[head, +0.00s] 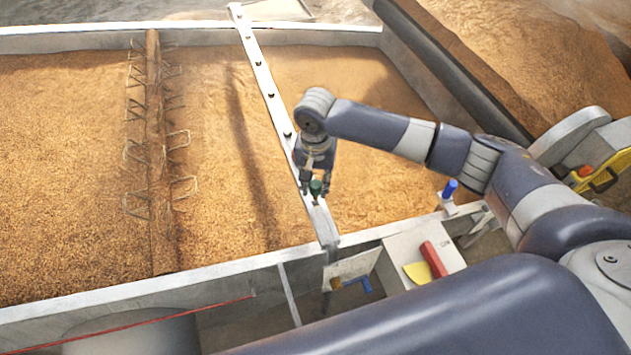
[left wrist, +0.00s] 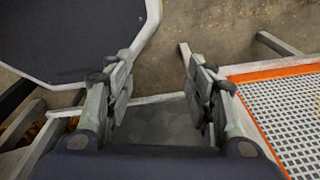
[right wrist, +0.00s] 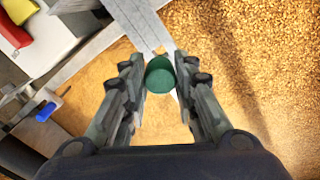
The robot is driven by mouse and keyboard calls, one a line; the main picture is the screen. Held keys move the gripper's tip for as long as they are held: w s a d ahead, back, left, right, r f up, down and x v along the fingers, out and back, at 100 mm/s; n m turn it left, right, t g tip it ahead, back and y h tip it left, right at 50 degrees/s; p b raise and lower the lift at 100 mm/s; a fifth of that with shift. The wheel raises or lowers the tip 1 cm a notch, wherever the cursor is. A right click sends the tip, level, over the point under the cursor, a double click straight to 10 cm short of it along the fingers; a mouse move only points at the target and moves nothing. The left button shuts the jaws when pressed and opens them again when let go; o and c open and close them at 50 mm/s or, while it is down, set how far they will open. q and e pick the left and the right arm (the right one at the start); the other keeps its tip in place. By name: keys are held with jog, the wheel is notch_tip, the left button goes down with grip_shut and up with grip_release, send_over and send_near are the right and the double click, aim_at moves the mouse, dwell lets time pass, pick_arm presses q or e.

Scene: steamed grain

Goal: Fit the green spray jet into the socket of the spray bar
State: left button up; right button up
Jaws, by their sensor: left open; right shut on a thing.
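The green spray jet (head: 316,187) is between the fingers of my right gripper (head: 315,186), right at the near part of the spray bar (head: 262,72). In the right wrist view the jet (right wrist: 160,74) shows as a round green top between the two fingertips (right wrist: 160,78), with the pale bar (right wrist: 138,22) behind it. My right gripper is shut on the jet. Whether the jet's lower end is in the socket is hidden. Several dark sockets dot the bar farther away. My left gripper (left wrist: 162,85) is open and empty in the left wrist view, away from the bar.
Grain (head: 60,150) fills the trough on both sides of the bar. A wooden shaft with wire loops (head: 155,150) stands left. A white box (head: 400,248) with a red block (head: 433,259) and a blue-handled part (head: 449,188) lie at right. An orange-edged grating (left wrist: 285,110) is near my left gripper.

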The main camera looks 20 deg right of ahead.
aim_at(315, 195)
jog(key=p, duration=0.3)
jog(key=shift+a, duration=0.1)
jog(key=shift+f+p, duration=0.2)
jog(key=shift+p, duration=0.1)
jog(key=shift+f+b, duration=0.45)
jog(key=shift+b, duration=0.05)
jog(key=shift+f+b, duration=0.65)
jog(key=shift+b, duration=0.15)
jog(key=shift+f+b, duration=0.6)
jog(key=shift+b, duration=0.65)
jog(key=shift+f, duration=0.1)
jog(key=shift+f+p, duration=0.35)
jog(key=shift+f, duration=0.05)
pick_arm(q)
jog(key=shift+s+f+p, duration=0.2)
jog(key=shift+s+p, duration=0.1)
jog(key=shift+s, duration=0.75)
pick_arm(e)
jog(key=shift+f, duration=0.25)
